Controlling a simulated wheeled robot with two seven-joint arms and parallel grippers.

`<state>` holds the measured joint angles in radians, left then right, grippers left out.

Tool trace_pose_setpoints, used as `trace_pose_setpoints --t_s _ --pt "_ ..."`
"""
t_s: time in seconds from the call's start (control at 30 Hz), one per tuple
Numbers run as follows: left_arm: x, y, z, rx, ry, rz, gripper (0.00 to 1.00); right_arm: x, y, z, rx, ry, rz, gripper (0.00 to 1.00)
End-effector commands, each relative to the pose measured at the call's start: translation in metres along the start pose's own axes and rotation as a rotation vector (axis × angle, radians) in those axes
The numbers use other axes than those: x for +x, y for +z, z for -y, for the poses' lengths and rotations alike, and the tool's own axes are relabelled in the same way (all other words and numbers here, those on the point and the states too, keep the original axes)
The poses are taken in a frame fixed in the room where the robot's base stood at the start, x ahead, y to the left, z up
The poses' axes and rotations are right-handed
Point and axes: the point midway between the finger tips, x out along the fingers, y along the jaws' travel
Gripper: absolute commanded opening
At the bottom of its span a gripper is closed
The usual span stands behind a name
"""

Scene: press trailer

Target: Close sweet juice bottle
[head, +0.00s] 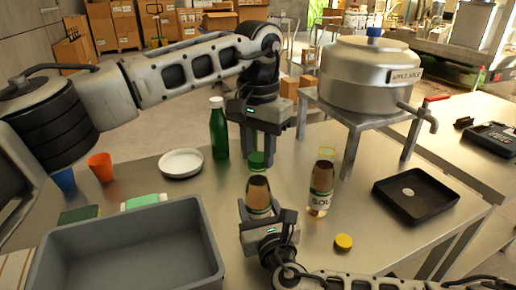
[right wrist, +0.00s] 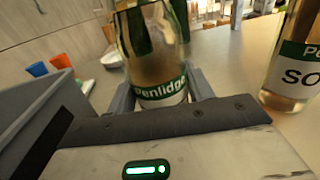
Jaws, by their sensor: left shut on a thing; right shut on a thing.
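A clear bottle with dark contents (head: 258,190) stands upright on the steel table. My right gripper (head: 266,212) is shut around its lower part. In the right wrist view, the bottle (right wrist: 158,50) sits between the fingers, its green and white label partly readable. My left gripper (head: 258,158) points down right above this bottle and is shut on a green cap (head: 257,161). The cap is at the bottle's mouth; I cannot tell whether it touches. Whether this label says sweet is not readable.
A second bottle (head: 320,188), labelled "SOU", stands open to the right, with a yellow cap (head: 343,242) nearby. A black tray (head: 430,212), a grey bin (head: 130,222), a white plate (head: 181,163) and a green bottle (head: 218,132) surround the work area. A metal tank (head: 365,75) stands behind.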

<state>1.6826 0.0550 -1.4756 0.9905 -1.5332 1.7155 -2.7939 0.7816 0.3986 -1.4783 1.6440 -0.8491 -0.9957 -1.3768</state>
Motion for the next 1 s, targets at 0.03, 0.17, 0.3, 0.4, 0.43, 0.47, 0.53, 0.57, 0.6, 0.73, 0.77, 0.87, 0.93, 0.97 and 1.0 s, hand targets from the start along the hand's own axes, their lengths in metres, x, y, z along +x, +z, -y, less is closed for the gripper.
trace_pose_setpoints --t_s 0.03,0.17,0.3,0.4,0.43,0.47,0.53,0.57,0.6,0.73,0.77,0.87,0.93,0.97,1.0 --pt "-0.001 0.0 0.0 0.052 0.001 0.0 0.13 0.0 -0.001 0.001 0.0 -0.002 -0.003 0.0" --pt "-0.001 0.0 0.0 0.113 0.001 0.0 0.13 0.0 -0.001 0.001 0.0 -0.002 -0.003 0.0" --pt "-0.001 0.0 0.0 0.115 0.001 0.0 0.13 0.0 -0.001 0.001 0.0 -0.003 -0.003 0.0" --pt "-0.001 0.0 0.0 0.114 0.001 0.0 0.13 0.0 -0.001 0.001 0.0 -0.003 -0.004 0.0" --pt "-0.001 0.0 0.0 0.113 0.001 0.0 0.39 0.0 -0.001 0.001 0.0 -0.003 -0.004 0.0" --pt "-0.001 0.0 0.0 0.113 0.001 0.0 0.47 0.0 -0.002 0.001 0.0 -0.003 -0.004 0.0" --pt "-0.001 0.0 0.0 0.113 0.001 0.0 0.55 0.0 -0.001 0.001 0.0 -0.003 -0.003 0.0" --pt "-0.001 0.0 0.0 0.113 0.001 0.0 0.55 0.0 -0.002 0.001 0.0 -0.003 -0.003 0.0" --pt "-0.001 0.0 0.0 0.112 0.001 0.0 0.55 0.0 -0.001 0.001 0.0 -0.003 -0.003 0.0" --pt "0.0 0.0 0.0 0.112 0.001 0.0 0.55 0.0 -0.001 0.001 0.0 -0.002 -0.003 0.0" --pt "-0.001 0.0 0.0 0.112 0.0 0.0 0.55 0.0 -0.001 0.001 0.0 -0.002 -0.003 0.0" --pt "-0.005 0.0 0.0 0.111 0.0 -0.001 0.55 0.0 -0.001 0.001 0.0 -0.002 -0.003 0.0" --pt "-0.011 -0.001 0.0 0.111 0.0 -0.002 0.55 0.0 -0.001 0.001 0.0 -0.002 -0.003 0.0" --pt "-0.015 0.0 0.0 0.111 0.0 -0.002 0.55 0.0 -0.001 0.001 0.0 -0.002 -0.003 0.0" --pt "-0.021 0.0 0.0 0.111 -0.001 -0.002 0.55 0.0 -0.001 0.001 0.0 -0.002 -0.003 0.0"
